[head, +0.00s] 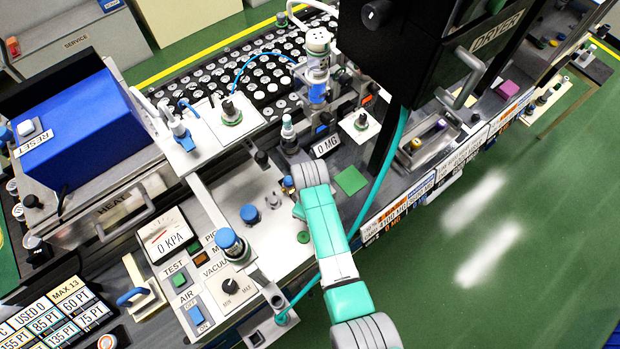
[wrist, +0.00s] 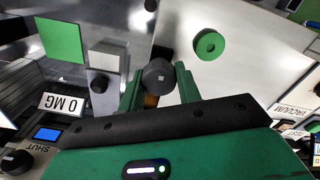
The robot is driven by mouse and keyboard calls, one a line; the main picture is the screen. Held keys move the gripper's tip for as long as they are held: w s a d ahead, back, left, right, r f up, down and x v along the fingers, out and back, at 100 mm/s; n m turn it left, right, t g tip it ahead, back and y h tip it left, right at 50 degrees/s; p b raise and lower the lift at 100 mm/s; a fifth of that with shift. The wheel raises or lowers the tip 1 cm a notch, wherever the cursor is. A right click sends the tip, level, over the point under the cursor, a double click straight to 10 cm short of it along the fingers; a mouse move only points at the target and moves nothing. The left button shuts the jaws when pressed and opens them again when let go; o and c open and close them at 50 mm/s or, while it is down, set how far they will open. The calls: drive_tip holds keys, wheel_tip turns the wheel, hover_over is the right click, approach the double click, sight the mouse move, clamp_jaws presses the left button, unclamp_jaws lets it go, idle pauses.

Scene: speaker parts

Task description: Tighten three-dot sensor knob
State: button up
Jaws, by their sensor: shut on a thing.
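In the wrist view, my gripper (wrist: 158,80) has its two green fingers closed on either side of a dark round knob (wrist: 158,74). The knob has a small pale mark at the middle of its face; I cannot make out three dots. A bit of orange-brown shows below it between the fingers. In the head view, my teal arm (head: 325,235) reaches to the work surface left of the green square, and its end covers the knob and my fingertips.
A green square (head: 350,180) and the "0 MG" label (head: 326,145) lie close by. Blue-capped posts (head: 250,214) and (head: 229,241) stand to the left. The black dryer (head: 400,50) overhangs at upper right, with a teal hose (head: 385,190) hanging down.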

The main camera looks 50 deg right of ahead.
drive_tip(key=m+p, duration=0.1)
drive_tip(key=m, duration=0.3)
drive_tip(key=shift+m, duration=0.4)
drive_tip(key=m, duration=0.4)
drive_tip(key=shift+d+m+p, duration=0.1)
drive_tip(key=shift+m+p, duration=0.2)
drive_tip(key=shift+p, duration=0.1)
drive_tip(key=m, duration=0.4)
drive_tip(key=shift+r+p, duration=0.1)
drive_tip(key=shift+p, duration=0.2)
drive_tip(key=shift+d+m, duration=0.1)
drive_tip(key=shift+m, duration=2.3)
drive_tip(key=o, duration=1)
drive_tip(key=shift+s, duration=0.1)
drive_tip(key=shift+c, duration=0.2)
wheel_tip(320, 180, up, 8)
drive_tip(key=shift+f+p, duration=0.15)
drive_tip(key=shift+p, duration=0.15)
